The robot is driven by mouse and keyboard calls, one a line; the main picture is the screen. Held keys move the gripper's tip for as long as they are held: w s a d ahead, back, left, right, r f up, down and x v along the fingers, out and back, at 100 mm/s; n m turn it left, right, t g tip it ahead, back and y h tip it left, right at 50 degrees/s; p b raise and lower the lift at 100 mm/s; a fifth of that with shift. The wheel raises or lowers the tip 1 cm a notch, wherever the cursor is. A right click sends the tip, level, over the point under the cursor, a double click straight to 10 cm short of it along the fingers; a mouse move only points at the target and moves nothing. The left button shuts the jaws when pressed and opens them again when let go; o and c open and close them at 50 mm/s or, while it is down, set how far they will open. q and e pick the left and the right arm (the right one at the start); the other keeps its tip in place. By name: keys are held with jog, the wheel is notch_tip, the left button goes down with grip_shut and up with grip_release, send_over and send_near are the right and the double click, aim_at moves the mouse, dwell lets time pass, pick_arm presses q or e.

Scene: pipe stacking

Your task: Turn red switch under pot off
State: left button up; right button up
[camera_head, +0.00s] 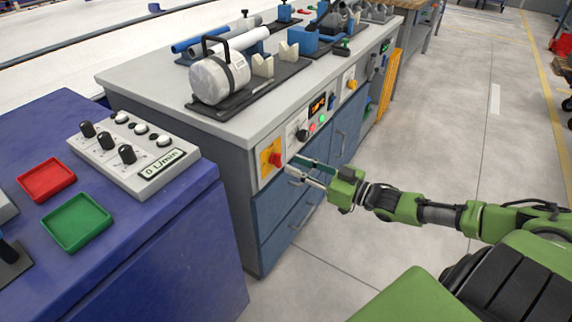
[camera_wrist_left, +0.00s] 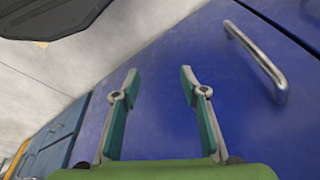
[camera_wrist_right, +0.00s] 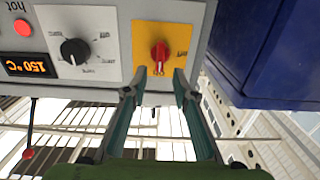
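The red switch (camera_head: 276,159) is a knob on a yellow plate (camera_head: 265,152) on the grey front panel, below the silver pot (camera_head: 207,84) with a black handle. In the right wrist view the red switch (camera_wrist_right: 159,54) stands upright on its yellow plate; I cannot read the labels beside it. My right gripper (camera_head: 293,165) is open and points at the switch. Its fingertips (camera_wrist_right: 160,72) lie on either side of the knob's lower end, with gaps showing; nothing is held. My left gripper (camera_wrist_left: 158,76) is open and empty, facing a blue cabinet front; the head view does not show it.
Beside the switch are a black dial (camera_wrist_right: 75,51), a red light (camera_wrist_right: 22,27) and an orange display (camera_wrist_right: 27,66). A blue console (camera_head: 120,235) with red and green squares stands at left. Drawers with handles lie below the panel.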

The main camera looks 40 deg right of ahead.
aim_at(281, 158)
jog(key=shift+b+x, duration=0.45)
jog(key=shift+x, duration=1.7)
pick_arm(q)
jog(key=v, duration=0.5)
jog(key=shift+w, duration=0.4)
jog(key=shift+a, duration=0.1)
pick_arm(e)
grip_shut()
